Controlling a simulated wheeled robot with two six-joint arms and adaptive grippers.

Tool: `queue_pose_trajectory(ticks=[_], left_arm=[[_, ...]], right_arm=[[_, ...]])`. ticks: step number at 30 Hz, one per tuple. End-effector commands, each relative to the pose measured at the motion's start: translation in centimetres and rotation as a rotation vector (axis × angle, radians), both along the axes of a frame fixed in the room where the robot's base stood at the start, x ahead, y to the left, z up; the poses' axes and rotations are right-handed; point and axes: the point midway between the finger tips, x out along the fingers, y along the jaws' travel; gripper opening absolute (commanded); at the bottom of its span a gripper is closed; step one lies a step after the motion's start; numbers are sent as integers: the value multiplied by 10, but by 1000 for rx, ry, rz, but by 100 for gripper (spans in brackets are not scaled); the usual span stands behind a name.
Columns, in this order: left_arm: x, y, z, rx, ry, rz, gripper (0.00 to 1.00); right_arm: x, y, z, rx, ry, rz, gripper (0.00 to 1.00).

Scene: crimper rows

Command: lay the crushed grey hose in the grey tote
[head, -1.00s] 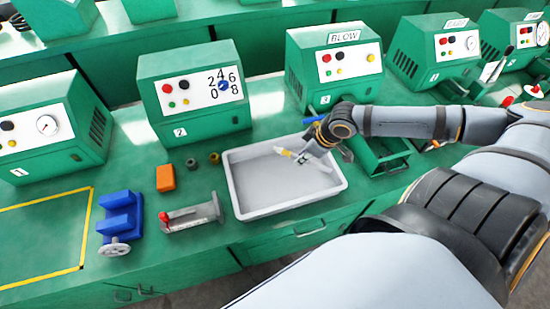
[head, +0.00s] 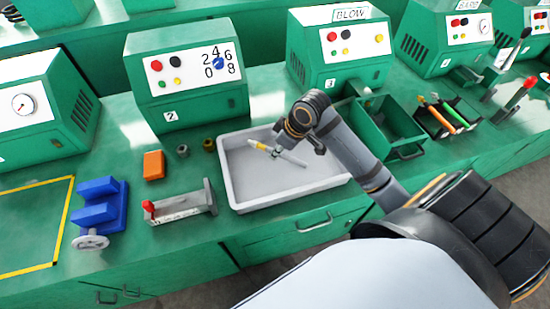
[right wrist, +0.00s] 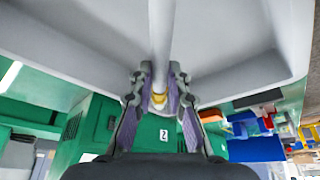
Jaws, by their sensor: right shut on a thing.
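The grey hose (head: 292,160) has a yellow band near one end and shows inside the outline of the grey tote (head: 228,180) in the head view. My right gripper (head: 277,152) is shut on it near the yellow end, pointing down over the tote. In the right wrist view the hose (right wrist: 161,35) runs up between the two fingers (right wrist: 158,90), with the yellow part at the tips. The pale tote (right wrist: 75,35) fills the top of that view. I cannot tell whether the hose touches the tote floor or where it is crushed. My left gripper is not in view.
Left of the tote are a grey fixture with a red knob (head: 182,207), an orange block (head: 154,165) and a blue vise (head: 102,205). Right of it are a green open bin (head: 405,135) and a tool rack (head: 440,122). Green machines stand behind.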

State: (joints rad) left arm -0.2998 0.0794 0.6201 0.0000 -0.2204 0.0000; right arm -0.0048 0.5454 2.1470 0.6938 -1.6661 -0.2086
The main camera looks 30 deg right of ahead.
Motion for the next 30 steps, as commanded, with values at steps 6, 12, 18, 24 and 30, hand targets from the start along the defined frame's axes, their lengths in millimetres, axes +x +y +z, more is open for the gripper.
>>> queue_pose_trajectory(ticks=[6, 12, 18, 24, 30], left_arm=[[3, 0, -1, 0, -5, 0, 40], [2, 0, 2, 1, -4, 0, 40], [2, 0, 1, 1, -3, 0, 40], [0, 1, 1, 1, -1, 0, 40], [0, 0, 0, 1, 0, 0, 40]], right_arm=[[4, 8, -13, 5, 4, -1, 0], [3, 6, -38, 1, 4, 1, 0], [3, 6, -38, -1, 2, 1, 0], [3, 6, -43, 0, 1, 1, 0], [3, 6, -49, 0, 1, 1, 0]])
